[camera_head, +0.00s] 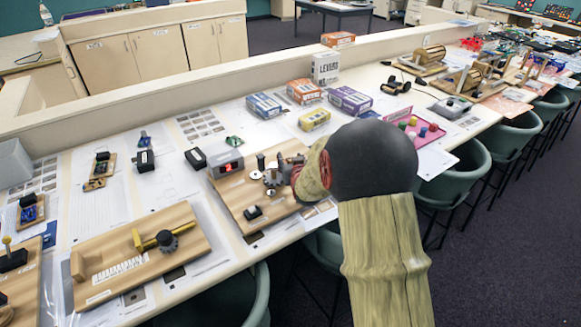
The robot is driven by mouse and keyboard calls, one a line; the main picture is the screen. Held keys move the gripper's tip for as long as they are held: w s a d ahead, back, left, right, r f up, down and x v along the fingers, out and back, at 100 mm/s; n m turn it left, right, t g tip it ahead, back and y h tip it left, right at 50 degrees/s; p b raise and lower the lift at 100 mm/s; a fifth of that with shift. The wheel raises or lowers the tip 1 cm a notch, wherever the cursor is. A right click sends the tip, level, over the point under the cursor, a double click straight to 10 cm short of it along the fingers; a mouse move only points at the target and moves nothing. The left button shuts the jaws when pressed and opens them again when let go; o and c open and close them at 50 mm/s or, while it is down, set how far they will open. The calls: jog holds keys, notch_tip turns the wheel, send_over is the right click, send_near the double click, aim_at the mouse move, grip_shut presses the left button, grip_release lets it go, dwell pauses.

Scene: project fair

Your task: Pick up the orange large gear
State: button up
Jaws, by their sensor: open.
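My arm reaches in from the lower right, and its dark round joint and sleeve cover part of the bench. My gripper (287,166) is small and dark at the arm's end, open, over the right part of a wooden gear board (232,194). Silvery gears (272,180) and dark upright pegs stand on this board, just left of the gripper. I cannot make out an orange large gear; the gripper and arm hide the board's right end. Whether the fingers touch anything is too small to tell.
A grey box with a red display (227,163) stands at the board's back left. Another wooden board (140,255) lies to the left. Small boxes, including a purple one (350,100), stand behind. Green chairs (460,175) line the bench's front.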

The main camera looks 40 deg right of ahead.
jog(key=shift+c, duration=1.1)
grip_shut()
jog(key=shift+r, duration=0.15)
